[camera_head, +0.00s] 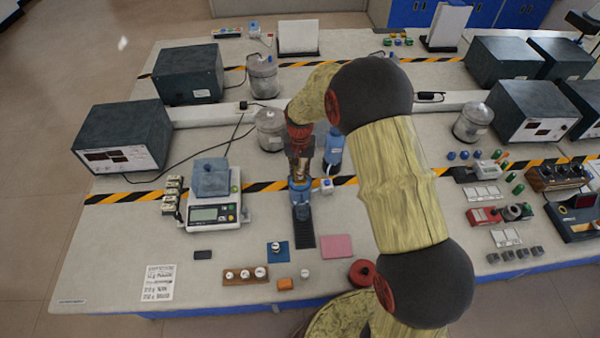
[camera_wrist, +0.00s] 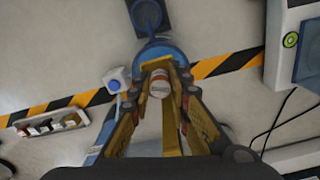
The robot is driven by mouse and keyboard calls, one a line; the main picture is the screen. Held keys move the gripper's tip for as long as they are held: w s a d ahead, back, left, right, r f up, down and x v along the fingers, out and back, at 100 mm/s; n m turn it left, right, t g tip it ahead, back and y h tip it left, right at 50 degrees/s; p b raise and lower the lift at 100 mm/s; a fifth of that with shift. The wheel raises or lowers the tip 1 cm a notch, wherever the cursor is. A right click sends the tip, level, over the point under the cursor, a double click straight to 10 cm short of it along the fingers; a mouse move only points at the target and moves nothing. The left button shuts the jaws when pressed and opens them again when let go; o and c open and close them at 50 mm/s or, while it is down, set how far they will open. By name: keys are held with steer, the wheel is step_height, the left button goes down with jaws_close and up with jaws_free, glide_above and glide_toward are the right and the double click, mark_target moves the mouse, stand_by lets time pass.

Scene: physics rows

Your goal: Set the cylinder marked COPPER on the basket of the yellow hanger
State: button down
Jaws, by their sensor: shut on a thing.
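My gripper (camera_head: 300,178) is low over the middle of the table, above a blue stand-like piece (camera_head: 301,200) at the far end of a dark strip. In the wrist view my gripper (camera_wrist: 160,88) is shut on a small pale cylinder (camera_wrist: 160,84) with a brownish band. I cannot read a COPPER mark on it. A blue rounded piece (camera_wrist: 160,50) shows just beyond the fingertips; I cannot tell whether the cylinder touches it. Yellow parts show around the cylinder, but I cannot tell hanger from fingers. No yellow hanger or basket is clearly distinguishable.
A scale (camera_head: 212,214) with a grey-blue block (camera_head: 210,177) stands left. A wooden holder (camera_head: 245,275) with several pale cylinders, a loose white cylinder (camera_head: 305,273) and a pink pad (camera_head: 336,245) lie in front.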

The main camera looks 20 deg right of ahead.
steer(key=c, duration=1.6)
jaws_free()
steer(key=shift+c, duration=0.2)
steer(key=shift+o, duration=0.3)
steer(key=o, duration=0.3)
steer(key=shift+r+p, duration=2.4)
steer(key=shift+r, duration=1.6)
